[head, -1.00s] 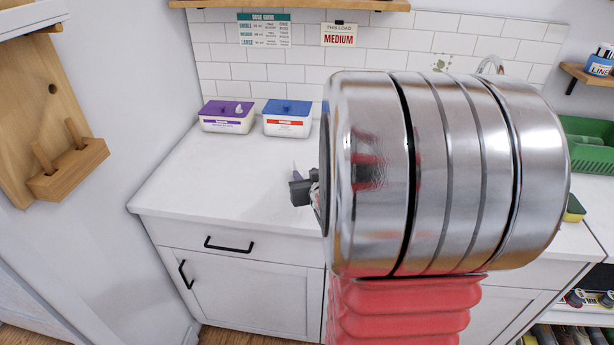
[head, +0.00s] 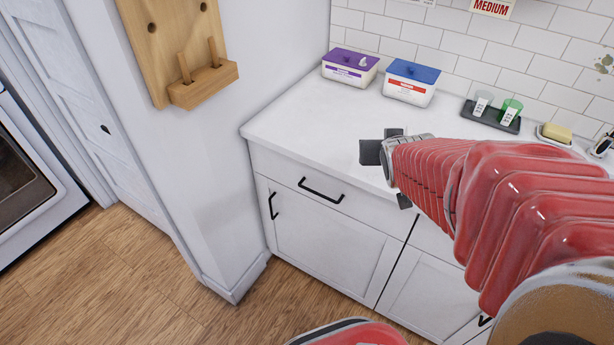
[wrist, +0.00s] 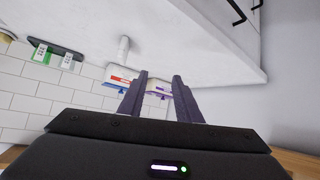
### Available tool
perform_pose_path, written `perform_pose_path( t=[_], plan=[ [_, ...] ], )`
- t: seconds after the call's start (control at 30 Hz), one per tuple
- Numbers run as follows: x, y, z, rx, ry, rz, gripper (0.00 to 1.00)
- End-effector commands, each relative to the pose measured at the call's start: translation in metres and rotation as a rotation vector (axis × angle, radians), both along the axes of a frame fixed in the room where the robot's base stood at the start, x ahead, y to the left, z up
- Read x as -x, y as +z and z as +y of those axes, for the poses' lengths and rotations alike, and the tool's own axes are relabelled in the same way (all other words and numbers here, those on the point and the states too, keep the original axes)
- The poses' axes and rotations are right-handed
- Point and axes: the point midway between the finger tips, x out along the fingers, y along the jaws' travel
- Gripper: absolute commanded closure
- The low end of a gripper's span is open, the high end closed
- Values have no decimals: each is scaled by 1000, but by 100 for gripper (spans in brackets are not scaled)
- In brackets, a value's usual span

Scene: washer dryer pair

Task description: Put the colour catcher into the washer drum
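My gripper (head: 374,152) is a dark shape over the counter's front edge in the head view, below the two lidded tubs. In the wrist view its two fingers (wrist: 160,76) stand apart, with nothing seen held between them. I cannot pick out a colour catcher. A tub with a purple lid (head: 350,67) and a tub with a blue lid (head: 411,82) stand at the back of the counter; both look shut and their labels are too small to read. They show beyond the fingers in the wrist view. No washer drum can be made out.
The white counter (head: 300,121) is clear left of my gripper. A dark tray (head: 491,115) with two small cups and a yellow soap block (head: 556,133) stand further right. A wooden peg board (head: 182,45) hangs left. A white appliance with a dark window (head: 22,170) is far left.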

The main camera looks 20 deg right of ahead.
Motion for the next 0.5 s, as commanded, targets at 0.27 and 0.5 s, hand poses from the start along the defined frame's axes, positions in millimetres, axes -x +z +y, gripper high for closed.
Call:
perform_pose_path(
  t=[0.27, 0.5],
  plan=[
    [39, 21, 94, -59, 123, 160, 69],
    [97, 31, 170, -119, 268, 309, 69]
  ],
)
